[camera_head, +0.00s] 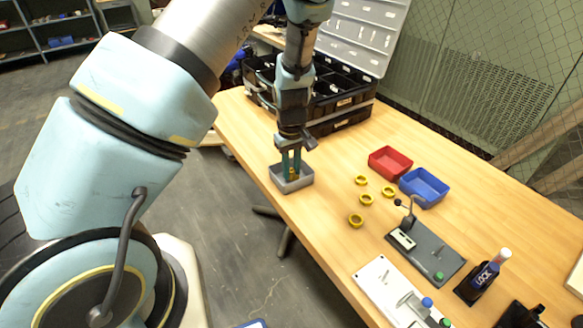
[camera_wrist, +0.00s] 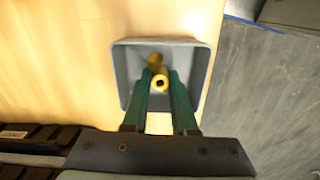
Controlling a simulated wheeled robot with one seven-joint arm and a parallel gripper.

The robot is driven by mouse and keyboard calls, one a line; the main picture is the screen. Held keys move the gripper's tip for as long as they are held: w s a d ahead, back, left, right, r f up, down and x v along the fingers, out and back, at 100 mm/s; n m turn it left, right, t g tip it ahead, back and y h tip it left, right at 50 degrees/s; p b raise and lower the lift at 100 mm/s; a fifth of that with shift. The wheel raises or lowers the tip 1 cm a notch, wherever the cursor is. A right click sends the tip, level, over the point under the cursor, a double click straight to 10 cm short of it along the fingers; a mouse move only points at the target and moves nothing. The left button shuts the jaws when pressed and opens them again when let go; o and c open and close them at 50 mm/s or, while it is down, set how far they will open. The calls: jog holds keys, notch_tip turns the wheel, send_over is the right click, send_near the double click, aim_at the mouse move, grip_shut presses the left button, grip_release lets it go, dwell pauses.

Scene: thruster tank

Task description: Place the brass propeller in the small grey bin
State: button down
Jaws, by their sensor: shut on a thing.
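The small grey bin (camera_head: 279,182) stands near the left edge of the wooden table. It also shows in the wrist view (camera_wrist: 131,58). My gripper (camera_head: 292,170) points down over the bin, its fingertips at or just inside the rim. Its green fingers (camera_wrist: 161,82) are shut on the brass propeller (camera_wrist: 160,80), which shows as a yellow-gold piece with a round hub between the fingertips. In the head view only a speck of the propeller shows between the fingers. I cannot tell whether it touches the bin floor.
A red bin (camera_head: 390,162) and a blue bin (camera_head: 424,187) stand to the right. Several yellow rings (camera_head: 356,220) lie on the table. A black organizer case (camera_head: 340,118) with its lid up is behind.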

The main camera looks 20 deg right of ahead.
aim_at(291, 179)
jog(key=shift+f, duration=0.1)
jog(key=shift+f, duration=0.15)
jog(key=c, duration=0.7)
grip_release()
jog(key=shift+r, duration=0.2)
notch_tip(291, 179, up, 12)
jog(key=b, duration=0.1)
jog(key=s+a+r, duration=0.1)
jog(key=a+r, duration=0.1)
jog(key=a, duration=0.8)
jog(key=s+a+r+m+t, duration=0.1)
jog(key=a+r, duration=0.1)
jog(key=a, duration=0.8)
jog(key=s+a+r+m, duration=0.1)
jog(key=s+a+r, duration=0.1)
jog(key=a, duration=0.8)
jog(key=shift+a+r+t, duration=0.15)
jog(key=shift+r+t, duration=0.15)
jog(key=shift+r, duration=0.2)
